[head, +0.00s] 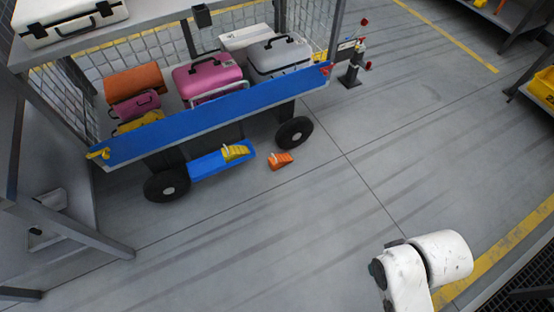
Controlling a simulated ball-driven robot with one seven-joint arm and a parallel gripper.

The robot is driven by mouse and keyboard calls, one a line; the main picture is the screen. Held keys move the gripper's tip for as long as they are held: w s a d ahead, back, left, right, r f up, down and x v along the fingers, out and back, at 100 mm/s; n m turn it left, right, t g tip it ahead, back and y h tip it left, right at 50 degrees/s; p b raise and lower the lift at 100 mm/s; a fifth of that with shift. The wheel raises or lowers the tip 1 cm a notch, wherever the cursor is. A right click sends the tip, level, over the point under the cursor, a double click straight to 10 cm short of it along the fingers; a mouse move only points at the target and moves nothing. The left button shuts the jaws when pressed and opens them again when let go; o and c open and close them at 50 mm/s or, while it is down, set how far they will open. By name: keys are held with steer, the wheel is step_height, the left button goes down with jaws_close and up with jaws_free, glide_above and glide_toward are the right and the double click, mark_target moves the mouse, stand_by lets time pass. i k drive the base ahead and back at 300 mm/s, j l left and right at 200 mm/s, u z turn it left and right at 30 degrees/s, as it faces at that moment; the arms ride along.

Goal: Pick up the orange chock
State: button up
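The orange chock (281,160) is a small ridged wedge lying on the grey floor in the head view. It sits just right of the blue board under the luggage cart, left of and in front of the cart's right wheel, and apart from both. A yellow chock (235,152) of similar shape rests on the blue board (207,165). White, scuffed links of my own arm show at the lower right, well away from the orange chock. My gripper is not in view.
The luggage cart (215,118) has a blue side panel, black wheels (294,132) and a mesh cage holding several suitcases. A grey metal frame (75,228) stands at the left. A dark hitch post (350,75) stands at the cart's right end. The floor in front is clear.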

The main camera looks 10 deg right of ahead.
mark_target(276, 162)
steer(key=k, duration=0.1)
steer(key=i+j, duration=0.1)
steer(key=i, duration=1)
steer(key=i+j+z, duration=0.1)
steer(key=i, duration=0.45)
steer(key=i+j, duration=0.2)
steer(key=i, duration=0.35)
